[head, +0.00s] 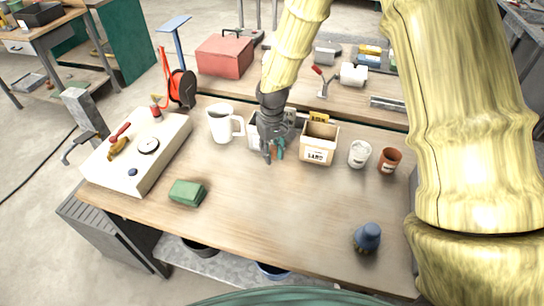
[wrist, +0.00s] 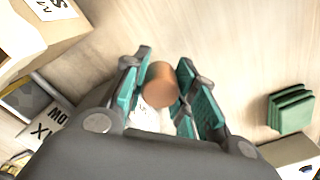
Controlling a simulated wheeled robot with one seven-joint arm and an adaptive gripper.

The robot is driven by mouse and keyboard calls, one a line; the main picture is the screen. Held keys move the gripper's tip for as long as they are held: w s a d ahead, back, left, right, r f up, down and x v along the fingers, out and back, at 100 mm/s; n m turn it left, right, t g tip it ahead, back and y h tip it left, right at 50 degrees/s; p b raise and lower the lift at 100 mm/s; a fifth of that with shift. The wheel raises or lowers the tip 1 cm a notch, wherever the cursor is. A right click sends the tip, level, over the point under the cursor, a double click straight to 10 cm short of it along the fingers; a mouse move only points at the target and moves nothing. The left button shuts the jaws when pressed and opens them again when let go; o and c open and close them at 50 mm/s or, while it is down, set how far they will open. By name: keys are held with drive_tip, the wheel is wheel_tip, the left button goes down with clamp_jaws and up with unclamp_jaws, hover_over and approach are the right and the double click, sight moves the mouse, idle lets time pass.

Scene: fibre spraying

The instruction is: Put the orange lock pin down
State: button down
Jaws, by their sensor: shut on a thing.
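The orange lock pin (wrist: 161,85) shows in the wrist view as a rounded copper-orange end between the two teal finger pads. A whitish part shows just below it, partly hidden by my gripper's body. My gripper (wrist: 161,92) is shut on the pin. In the head view my gripper (head: 273,153) points down over the middle back of the wooden table (head: 255,215), in front of the small boxes. The pin is mostly hidden by the fingers there. I cannot tell whether its lower end touches the table.
A labelled open box (head: 319,145) stands right of my gripper; another is partly behind it. A white jug (head: 221,124) stands left. A white cup (head: 359,154) and a brown cup (head: 389,161) stand right. Green pads (head: 187,193) and a blue knob-like object (head: 367,238) lie nearer. The table's middle front is clear.

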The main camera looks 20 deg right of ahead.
sight(272, 148)
drive_tip(key=shift+s+f+p, duration=0.2)
drive_tip(key=shift+f+p, duration=0.45)
drive_tip(key=shift+f, duration=0.1)
drive_tip(key=shift+w+f, duration=0.15)
drive_tip(key=shift+f, duration=0.75)
drive_tip(key=shift+r, duration=0.1)
drive_tip(key=shift+f, duration=0.2)
drive_tip(key=c, duration=1.1)
unclamp_jaws()
drive_tip(key=shift+r, duration=0.25)
drive_tip(key=shift+r+b, duration=1.85)
drive_tip(key=shift+r, duration=4.1)
